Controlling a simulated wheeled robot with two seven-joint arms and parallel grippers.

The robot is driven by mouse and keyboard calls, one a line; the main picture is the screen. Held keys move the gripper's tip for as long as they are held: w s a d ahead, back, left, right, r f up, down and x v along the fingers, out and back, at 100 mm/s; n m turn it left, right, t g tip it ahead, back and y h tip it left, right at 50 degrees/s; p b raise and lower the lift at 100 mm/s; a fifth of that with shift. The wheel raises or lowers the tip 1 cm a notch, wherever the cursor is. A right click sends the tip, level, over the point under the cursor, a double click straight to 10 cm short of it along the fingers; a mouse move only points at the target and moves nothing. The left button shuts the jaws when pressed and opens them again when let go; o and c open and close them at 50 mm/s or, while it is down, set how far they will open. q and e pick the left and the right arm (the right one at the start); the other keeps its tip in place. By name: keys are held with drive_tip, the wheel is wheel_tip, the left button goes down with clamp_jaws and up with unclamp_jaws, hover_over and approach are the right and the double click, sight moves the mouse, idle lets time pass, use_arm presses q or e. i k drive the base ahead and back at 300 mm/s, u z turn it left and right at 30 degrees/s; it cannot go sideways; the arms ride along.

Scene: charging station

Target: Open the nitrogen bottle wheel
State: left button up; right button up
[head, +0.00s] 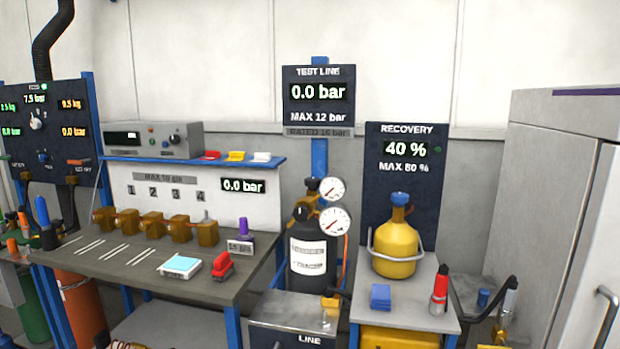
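The dark bottle (308,252) with a white label, which looks like the nitrogen bottle, stands upright behind the low cabinet in the middle of the head view. The label is too small to read. A brass valve (303,211) and two round white gauges, an upper gauge (333,188) and a lower gauge (335,222), sit at its top. A small dark part (312,184) shows above the valve; I cannot tell whether it is the wheel or how far it is turned. Neither of my grippers is in view.
A test line panel (319,92) reading 0.0 bar hangs above the bottle. A workbench (150,268) with brass blocks stands to the left. A yellow recovery cylinder (396,246) stands on a grey stand (415,304) to the right. A low cabinet (292,306) stands in front of the bottle.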

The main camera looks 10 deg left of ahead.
sight(312, 183)
drive_tip(key=k, duration=0.5)
drive_tip(key=u, duration=1)
drive_tip(key=i, duration=2.1)
drive_tip(key=z, duration=0.5)
